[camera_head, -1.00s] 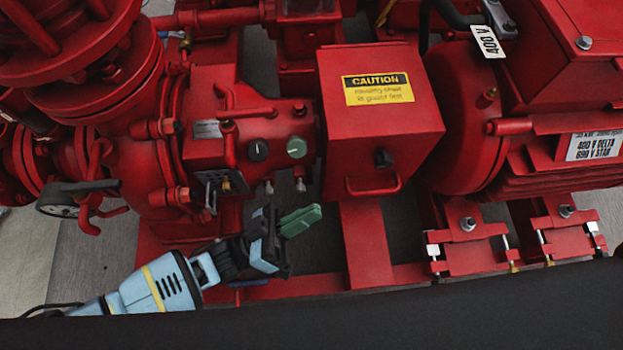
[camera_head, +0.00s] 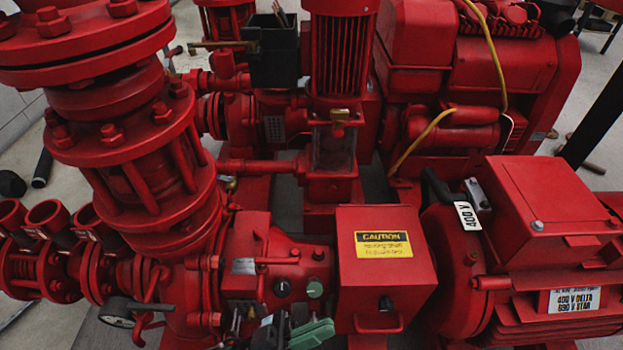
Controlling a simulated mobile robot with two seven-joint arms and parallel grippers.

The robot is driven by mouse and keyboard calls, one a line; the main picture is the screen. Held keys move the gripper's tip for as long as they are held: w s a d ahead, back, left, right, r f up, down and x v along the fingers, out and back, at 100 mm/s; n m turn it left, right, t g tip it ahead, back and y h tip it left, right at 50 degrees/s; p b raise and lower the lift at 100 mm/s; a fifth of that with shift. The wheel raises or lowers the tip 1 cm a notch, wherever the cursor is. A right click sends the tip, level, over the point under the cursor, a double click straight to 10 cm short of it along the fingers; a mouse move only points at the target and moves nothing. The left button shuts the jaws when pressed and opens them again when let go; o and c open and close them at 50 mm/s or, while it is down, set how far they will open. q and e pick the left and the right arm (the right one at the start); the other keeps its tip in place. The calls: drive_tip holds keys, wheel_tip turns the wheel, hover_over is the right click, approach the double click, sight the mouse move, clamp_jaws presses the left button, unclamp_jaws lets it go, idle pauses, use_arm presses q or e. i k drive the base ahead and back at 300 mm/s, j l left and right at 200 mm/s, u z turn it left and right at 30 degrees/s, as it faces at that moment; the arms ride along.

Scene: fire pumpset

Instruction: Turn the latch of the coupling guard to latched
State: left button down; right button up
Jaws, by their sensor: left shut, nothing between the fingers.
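The coupling guard (camera_head: 352,292) is a red box with a yellow and black caution label, in the lower middle of the head view. Its latch (camera_head: 386,304) is a small black knob on the front face, above a red bar handle (camera_head: 379,327). The knob's exact angle is too small to read. My left gripper (camera_head: 312,334) shows at the bottom edge, left of the handle and lower than the latch. Its green fingers are shut and empty, apart from the latch. Most of my left arm is cut off below the picture. My right gripper is not in view.
A black knob (camera_head: 282,288) and a green knob (camera_head: 314,289) sit on the red pump housing left of the guard. The red motor (camera_head: 545,220) stands close on the right. Red machinery fills the space behind.

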sight(387, 306)
drive_tip(key=k, duration=1)
